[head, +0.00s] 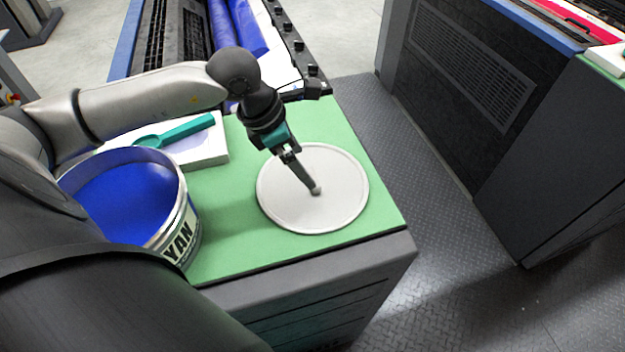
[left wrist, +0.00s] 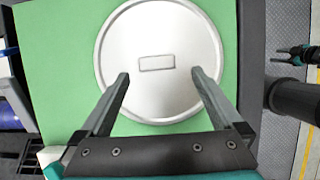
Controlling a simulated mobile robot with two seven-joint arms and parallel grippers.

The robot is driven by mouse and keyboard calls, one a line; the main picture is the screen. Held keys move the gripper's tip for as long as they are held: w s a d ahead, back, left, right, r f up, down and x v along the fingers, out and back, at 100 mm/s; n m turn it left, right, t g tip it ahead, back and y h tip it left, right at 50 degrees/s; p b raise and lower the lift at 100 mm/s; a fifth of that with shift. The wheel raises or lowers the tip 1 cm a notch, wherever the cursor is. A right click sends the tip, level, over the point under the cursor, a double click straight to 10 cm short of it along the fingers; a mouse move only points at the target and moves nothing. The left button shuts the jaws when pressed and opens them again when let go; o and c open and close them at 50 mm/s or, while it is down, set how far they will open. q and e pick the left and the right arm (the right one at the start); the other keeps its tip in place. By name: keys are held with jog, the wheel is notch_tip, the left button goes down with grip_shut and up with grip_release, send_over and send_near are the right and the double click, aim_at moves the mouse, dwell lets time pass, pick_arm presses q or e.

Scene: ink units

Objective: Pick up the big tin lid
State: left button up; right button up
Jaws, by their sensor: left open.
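The big tin lid (head: 285,208) is a round pale grey disc with a raised rim. It lies flat on the green top of a cabinet, and in the left wrist view (left wrist: 160,30) a small rectangular grip shows at its centre. My left gripper (head: 314,190) points down over the lid. In the left wrist view its two fingers (left wrist: 160,74) are spread apart with nothing between them, and the small grip lies just beyond the tips. A dark and teal part at the right edge of that view looks like my right gripper (left wrist: 298,52); its fingers are unclear.
An open tin of blue ink (head: 128,205) stands left of the lid. Behind it a teal spatula (head: 178,131) lies on a white block (head: 212,151). The green top (head: 235,240) is bare around the lid. A press with blue rollers stands behind, and another machine (head: 455,85) at right.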

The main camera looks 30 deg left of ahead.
aim_at(310, 172)
pick_arm(q)
jog(key=shift+a+p+x, duration=0.15)
jog(key=shift+p+x, duration=0.05)
jog(key=shift+x, duration=1.25)
jog(key=shift+a+p+x, duration=0.15)
jog(key=shift+p+x, duration=0.05)
jog(key=shift+x, duration=1.3)
jog(key=shift+w, duration=0.15)
jog(key=c, duration=1.3)
jog(key=shift+c, duration=0.2)
jog(key=shift+r, duration=0.1)
